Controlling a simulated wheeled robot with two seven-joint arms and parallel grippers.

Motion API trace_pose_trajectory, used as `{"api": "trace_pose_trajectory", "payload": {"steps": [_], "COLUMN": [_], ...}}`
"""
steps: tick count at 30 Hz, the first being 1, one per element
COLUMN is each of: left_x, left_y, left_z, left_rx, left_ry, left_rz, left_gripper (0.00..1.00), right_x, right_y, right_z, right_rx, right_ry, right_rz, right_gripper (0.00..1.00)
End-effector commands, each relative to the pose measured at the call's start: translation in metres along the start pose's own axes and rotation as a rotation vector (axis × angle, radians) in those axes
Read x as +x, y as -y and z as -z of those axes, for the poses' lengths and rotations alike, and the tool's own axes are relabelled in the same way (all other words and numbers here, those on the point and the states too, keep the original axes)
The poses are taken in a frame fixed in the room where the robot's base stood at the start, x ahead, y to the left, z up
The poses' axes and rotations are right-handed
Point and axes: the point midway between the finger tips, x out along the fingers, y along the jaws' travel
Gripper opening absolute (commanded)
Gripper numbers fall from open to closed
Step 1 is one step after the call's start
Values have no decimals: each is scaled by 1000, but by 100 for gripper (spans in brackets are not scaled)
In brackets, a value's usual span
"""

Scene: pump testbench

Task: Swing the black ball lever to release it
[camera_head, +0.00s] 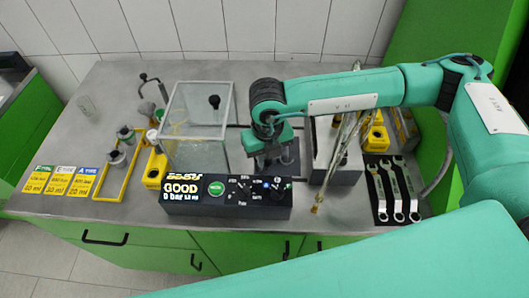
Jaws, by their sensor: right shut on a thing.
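My right gripper (270,160) points down at the dark fixture (288,165) just right of the clear box, behind the control panel. It is shut on what is most likely the black ball lever; its own wrist and fingers hide the ball and most of the lever, so the lever's angle cannot be told. A separate black ball knob (214,101) shows at the clear box (196,135), apart from the gripper. My left gripper is not in view.
The control panel (226,197), its display reading GOOD, stands in front. Left are a yellow tray (108,182), small fittings and a lever device (148,90). Right are a grey bin (340,177) with rods, and wrenches (393,190). The grey bench (110,90) is clear at back left.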

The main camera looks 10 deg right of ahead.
Motion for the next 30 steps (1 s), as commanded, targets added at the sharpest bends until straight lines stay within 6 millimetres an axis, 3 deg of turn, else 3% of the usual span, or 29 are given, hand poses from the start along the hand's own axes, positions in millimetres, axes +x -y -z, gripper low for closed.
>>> {"api": "trace_pose_trajectory", "payload": {"steps": [30], "left_x": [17], "left_y": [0], "left_z": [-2], "left_rx": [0], "left_ry": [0], "left_rz": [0], "left_gripper": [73], "right_x": [2], "right_y": [-23], "right_z": [-1], "right_rx": [0], "right_ry": [-1], "right_rz": [0], "right_gripper": [12]}}
